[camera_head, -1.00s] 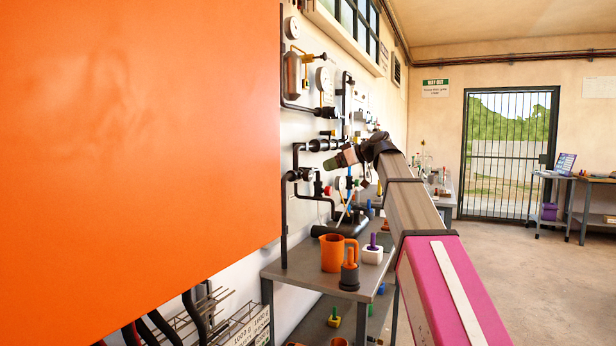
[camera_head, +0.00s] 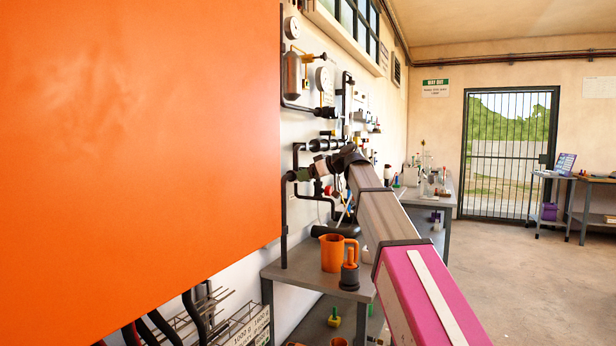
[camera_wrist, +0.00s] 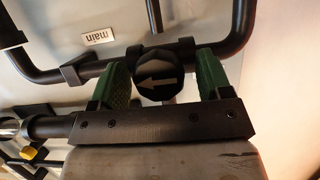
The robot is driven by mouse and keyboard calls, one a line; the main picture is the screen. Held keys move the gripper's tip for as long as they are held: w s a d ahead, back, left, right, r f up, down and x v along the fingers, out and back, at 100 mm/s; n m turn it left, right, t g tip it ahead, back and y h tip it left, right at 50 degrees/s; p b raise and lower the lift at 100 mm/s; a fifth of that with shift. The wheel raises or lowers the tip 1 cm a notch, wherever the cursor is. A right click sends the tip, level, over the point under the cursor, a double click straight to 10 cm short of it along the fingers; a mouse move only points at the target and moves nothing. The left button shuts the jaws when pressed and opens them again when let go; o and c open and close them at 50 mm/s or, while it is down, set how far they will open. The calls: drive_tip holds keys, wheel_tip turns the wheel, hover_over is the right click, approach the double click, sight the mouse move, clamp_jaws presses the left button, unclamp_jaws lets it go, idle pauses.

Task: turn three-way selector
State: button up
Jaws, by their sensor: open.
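The selector is a round black knob (camera_wrist: 159,82) with a pale arrow that points left in the wrist view. My gripper (camera_wrist: 163,80) is open, with one green finger on each side of the knob. In the head view my gripper (camera_head: 303,174) is at the wall pipes, and the knob cannot be made out there.
Black pipes (camera_head: 284,225) and gauges (camera_head: 322,78) line the wall. A large orange panel (camera_head: 140,150) fills the left of the head view. Below my arm, a grey bench (camera_head: 300,272) holds an orange mug (camera_head: 332,253). Open floor (camera_head: 540,290) lies to the right.

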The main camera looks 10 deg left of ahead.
drive_tip(key=c, duration=0.9)
drive_tip(key=shift+c, duration=0.2)
drive_tip(key=m+g, duration=0.1)
drive_tip(key=m, duration=0.1)
drive_tip(key=shift+w+m+g+y, duration=0.15)
drive_tip(key=shift+m+g+y, duration=0.25)
drive_tip(key=m+g+y, duration=0.1)
drive_tip(key=m, duration=0.2)
drive_tip(key=shift+f+g, duration=0.1)
drive_tip(key=shift+g, duration=0.3)
drive_tip(key=m+g+y, duration=0.1)
drive_tip(key=m, duration=0.2)
drive_tip(key=shift+d+m+y, duration=0.1)
drive_tip(key=shift+m+y, duration=0.2)
drive_tip(key=shift+y, duration=0.1)
drive_tip(key=shift+f+m+g+y, duration=0.15)
drive_tip(key=shift+m+y, duration=0.25)
drive_tip(key=shift+m, duration=0.55)
drive_tip(key=shift+m+g+y, duration=0.15)
drive_tip(key=shift+m+y, duration=0.25)
drive_tip(key=shift+m, duration=0.55)
